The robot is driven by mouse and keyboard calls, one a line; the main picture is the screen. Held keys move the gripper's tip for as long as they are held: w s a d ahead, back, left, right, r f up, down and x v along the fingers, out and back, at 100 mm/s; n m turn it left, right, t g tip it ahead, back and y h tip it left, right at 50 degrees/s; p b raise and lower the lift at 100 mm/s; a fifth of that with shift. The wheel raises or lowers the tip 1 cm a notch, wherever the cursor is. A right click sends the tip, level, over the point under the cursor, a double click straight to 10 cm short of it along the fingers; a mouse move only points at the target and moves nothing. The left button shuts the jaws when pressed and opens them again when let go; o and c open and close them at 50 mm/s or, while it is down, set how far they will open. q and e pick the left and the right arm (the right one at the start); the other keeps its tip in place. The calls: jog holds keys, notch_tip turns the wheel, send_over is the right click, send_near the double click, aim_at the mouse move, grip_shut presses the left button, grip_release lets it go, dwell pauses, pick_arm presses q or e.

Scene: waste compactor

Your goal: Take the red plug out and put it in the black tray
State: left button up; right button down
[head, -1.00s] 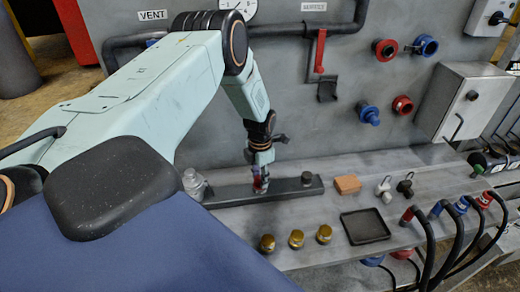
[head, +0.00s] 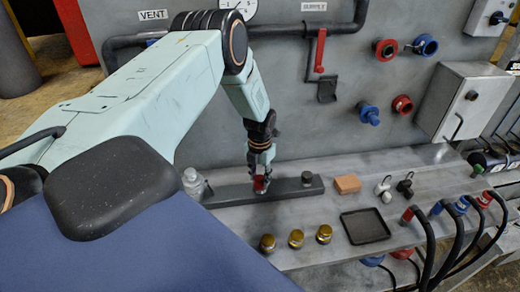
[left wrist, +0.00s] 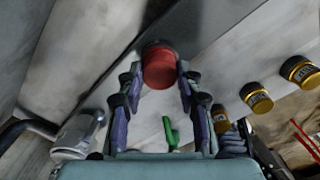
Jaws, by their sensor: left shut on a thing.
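The red plug (head: 260,184) is at the long dark bar (head: 230,194) on the bench, toward the bar's middle. My left gripper (head: 262,175) points down from above and is shut on it. In the left wrist view the red plug (left wrist: 159,69) lies between the two fingertips (left wrist: 160,76), with a dark rim at its far end. I cannot tell whether the plug is still seated in the bar. The black tray (head: 366,227) lies flat and empty at the bench's front, right of the bar. My right gripper does not show.
A dark round knob (head: 307,178) stands on the bar's right end. An orange block (head: 347,184) and two small padlock-like items (head: 383,186) lie behind the tray. A clear bottle (head: 192,182) stands left.

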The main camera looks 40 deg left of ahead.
pick_arm(q)
jog(key=o, duration=1.3)
jog(key=shift+a, duration=0.1)
jog(key=shift+c, duration=0.6)
jog(key=m, duration=1)
jog(key=shift+b, duration=0.35)
jog(key=m+b, duration=0.1)
jog(key=m, duration=0.4)
jog(key=shift+m, duration=0.3)
jog(key=m+b, duration=0.1)
jog(key=m, duration=0.4)
